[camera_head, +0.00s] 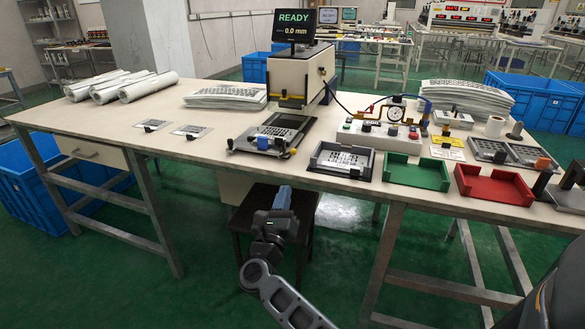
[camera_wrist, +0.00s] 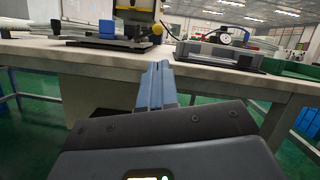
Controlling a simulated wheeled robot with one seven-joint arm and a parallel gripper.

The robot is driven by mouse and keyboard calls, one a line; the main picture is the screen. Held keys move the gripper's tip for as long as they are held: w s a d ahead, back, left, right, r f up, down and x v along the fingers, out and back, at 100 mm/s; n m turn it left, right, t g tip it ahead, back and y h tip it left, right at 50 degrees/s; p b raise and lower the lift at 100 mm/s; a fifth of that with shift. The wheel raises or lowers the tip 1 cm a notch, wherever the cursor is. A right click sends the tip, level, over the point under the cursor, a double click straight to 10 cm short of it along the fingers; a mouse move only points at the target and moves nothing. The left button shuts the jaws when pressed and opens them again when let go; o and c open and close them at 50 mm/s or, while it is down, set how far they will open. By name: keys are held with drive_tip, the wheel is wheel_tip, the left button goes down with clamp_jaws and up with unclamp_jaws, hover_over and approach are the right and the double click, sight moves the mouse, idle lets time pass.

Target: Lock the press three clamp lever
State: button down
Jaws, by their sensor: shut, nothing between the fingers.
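A press (camera_head: 300,75) with a screen reading READY and 0.0 mm stands on the bench. A flat fixture (camera_head: 272,132) lies under its head, with a blue block (camera_head: 262,143) at the front and a black lever-like part with a yellow end (camera_head: 292,152) at the front right corner. In the wrist view the blue block (camera_wrist: 107,28) and yellow end (camera_wrist: 157,29) show above the bench edge. I cannot tell which part is the clamp lever, or whether it is locked. My gripper (camera_head: 283,192), with blue fingers, is shut and empty, in front of and below the bench edge, touching nothing.
Right of the fixture are a dark tray (camera_head: 315,164) with a keypad film, a control box with gauge (camera_head: 380,132), a green tray (camera_head: 415,182) and a red tray (camera_head: 490,195). A dark stool (camera_head: 262,197) stands under the bench. The bench's left front is mostly clear.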

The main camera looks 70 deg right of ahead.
sight(293, 174)
drive_tip(key=shift+d, duration=0.1)
drive_tip(key=p+x, duration=0.1)
drive_tip(key=x, duration=0.8)
drive_tip(key=shift+w+d+r, duration=0.1)
drive_tip(key=shift+d+r, duration=0.1)
drive_tip(key=shift+d, duration=0.15)
